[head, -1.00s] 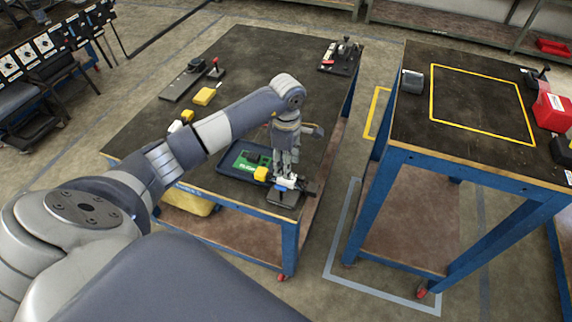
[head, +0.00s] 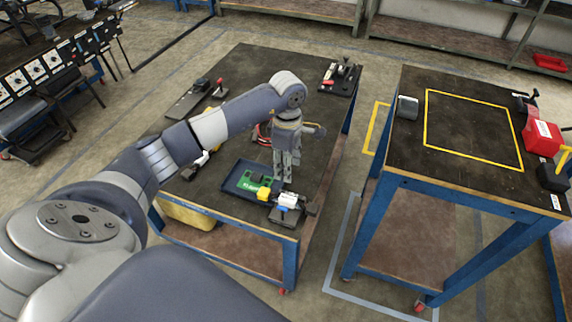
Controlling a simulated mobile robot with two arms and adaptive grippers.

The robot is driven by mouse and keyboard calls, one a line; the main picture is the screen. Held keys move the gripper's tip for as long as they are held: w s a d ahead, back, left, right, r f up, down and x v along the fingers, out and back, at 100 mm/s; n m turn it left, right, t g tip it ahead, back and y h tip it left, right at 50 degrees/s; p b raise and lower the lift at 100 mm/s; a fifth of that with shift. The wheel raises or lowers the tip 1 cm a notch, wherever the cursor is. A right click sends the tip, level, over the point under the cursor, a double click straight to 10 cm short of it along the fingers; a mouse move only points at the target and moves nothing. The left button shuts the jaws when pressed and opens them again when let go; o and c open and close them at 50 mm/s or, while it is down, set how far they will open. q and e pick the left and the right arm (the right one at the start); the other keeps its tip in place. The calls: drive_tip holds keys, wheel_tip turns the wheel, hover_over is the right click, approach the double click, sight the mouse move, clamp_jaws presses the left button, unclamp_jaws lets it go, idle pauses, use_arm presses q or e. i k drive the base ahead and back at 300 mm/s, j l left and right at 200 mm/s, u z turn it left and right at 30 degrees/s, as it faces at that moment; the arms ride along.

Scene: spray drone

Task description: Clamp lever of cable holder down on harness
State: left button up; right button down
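The cable holder (head: 287,203), with a white part on a dark base, sits near the front right corner of the dark work table. A yellow piece (head: 264,194) is just left of it, at the edge of a dark tray with a green board (head: 246,183). My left gripper (head: 284,179) points down just behind the holder in the picture, apparently apart from it. Its finger gap is too small to judge. I cannot make out the lever's position or the harness clearly. My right gripper is not in view.
A dark toggle fixture (head: 339,76) stands at the table's far right corner. A second table (head: 400,150) with a yellow outlined area and a red box (head: 543,137) stands right, across a floor gap.

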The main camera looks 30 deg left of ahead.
sight(282, 214)
drive_tip(key=u, duration=1.1)
